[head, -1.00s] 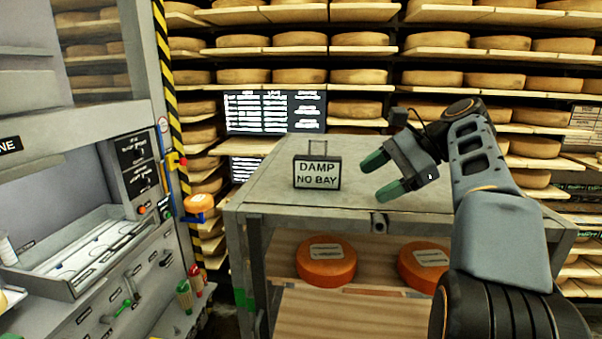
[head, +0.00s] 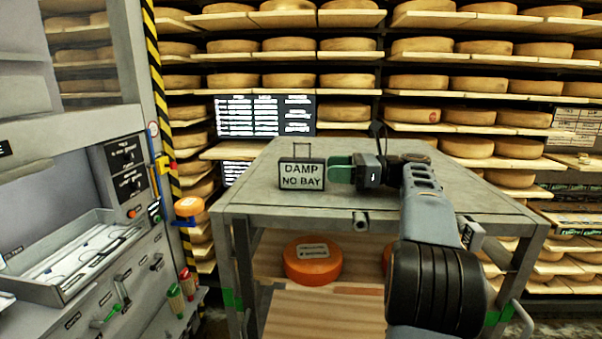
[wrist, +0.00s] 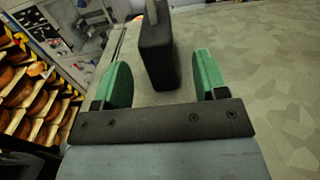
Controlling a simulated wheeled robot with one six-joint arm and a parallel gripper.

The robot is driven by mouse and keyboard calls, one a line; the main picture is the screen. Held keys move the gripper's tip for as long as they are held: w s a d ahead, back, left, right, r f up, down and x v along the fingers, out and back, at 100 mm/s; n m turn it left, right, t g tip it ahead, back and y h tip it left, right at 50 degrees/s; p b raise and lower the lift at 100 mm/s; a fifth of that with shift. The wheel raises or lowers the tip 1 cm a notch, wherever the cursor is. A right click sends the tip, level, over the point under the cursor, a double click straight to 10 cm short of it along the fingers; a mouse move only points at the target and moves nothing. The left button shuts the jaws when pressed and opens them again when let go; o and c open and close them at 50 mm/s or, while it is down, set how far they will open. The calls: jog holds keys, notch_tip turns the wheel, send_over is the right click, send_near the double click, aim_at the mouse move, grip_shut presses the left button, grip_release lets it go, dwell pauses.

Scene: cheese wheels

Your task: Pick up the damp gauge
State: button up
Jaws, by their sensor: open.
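The damp gauge (head: 302,174) is a dark box with a white face reading "DAMP NO BAY" and a thin handle on top. It stands upright on the grey cart top (head: 370,201). My gripper (head: 340,168) is just to its right in the head view, with green fingertips pointing at its side. In the wrist view the gauge (wrist: 157,50) shows as a dark block ahead, roughly between the lines of the two green fingers. In the head view the gripper seems close to the gauge; contact cannot be told.
Orange cheese wheels (head: 312,262) lie on the cart's lower shelf. A grey cabinet with a tray (head: 70,250) and knobs stands at left. Racks of cheese wheels (head: 470,83) fill the back. The cart top around the gauge is otherwise clear.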

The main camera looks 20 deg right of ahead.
aim_at(310, 159)
jog(key=p+x, duration=0.1)
jog(key=x, duration=0.4)
jog(key=shift+r, duration=0.15)
jog(key=shift+w+a+p, duration=0.25)
jog(key=shift+a+p, duration=0.1)
jog(key=shift+a, duration=0.25)
jog(key=c, duration=1.1)
jog(key=shift+r, duration=0.25)
notch_tip(310, 159, up, 2)
jog(key=shift+r, duration=0.1)
jog(key=s+d+r, duration=0.1)
jog(key=s+r, duration=0.2)
jog(key=s, duration=0.1)
jog(key=s+d+r+b, duration=0.1)
jog(key=s+d+r, duration=0.1)
jog(key=s+r, duration=0.1)
jog(key=s+d+r, duration=0.1)
jog(key=s+r, duration=0.3)
jog(key=s, duration=0.2)
jog(key=shift+s+d+b, duration=0.1)
jog(key=shift+d+b, duration=0.25)
